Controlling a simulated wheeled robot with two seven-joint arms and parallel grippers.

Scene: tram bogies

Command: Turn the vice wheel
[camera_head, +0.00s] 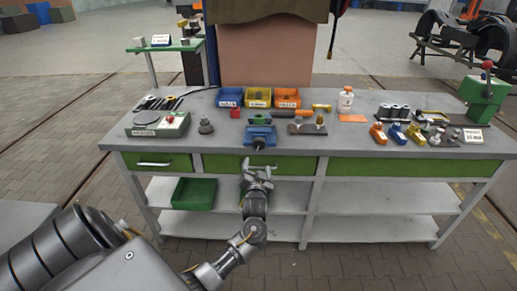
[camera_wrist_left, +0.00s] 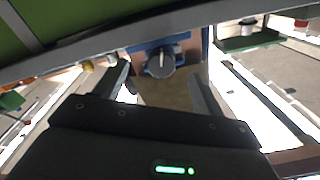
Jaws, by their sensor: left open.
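A blue vice (camera_head: 260,131) stands at the front edge of the workbench, near its middle. Its dark vice wheel (camera_head: 258,144) faces me at the front edge. My left gripper (camera_head: 260,167) is in front of the bench, just below and nearer than the wheel, with its fingers spread and empty. In the left wrist view the blue vice (camera_wrist_left: 181,41) and the dark round wheel (camera_wrist_left: 160,64) show between and beyond the two open fingers (camera_wrist_left: 159,78). I cannot tell the exact gap to the wheel; no grip on it shows. My right gripper is not in view.
On the grey benchtop (camera_head: 350,145) are a blue bin (camera_head: 230,97), yellow bin (camera_head: 258,97) and orange bin (camera_head: 287,98) behind the vice. A green press (camera_head: 484,97) stands right. Green drawers (camera_head: 260,165) front the bench.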

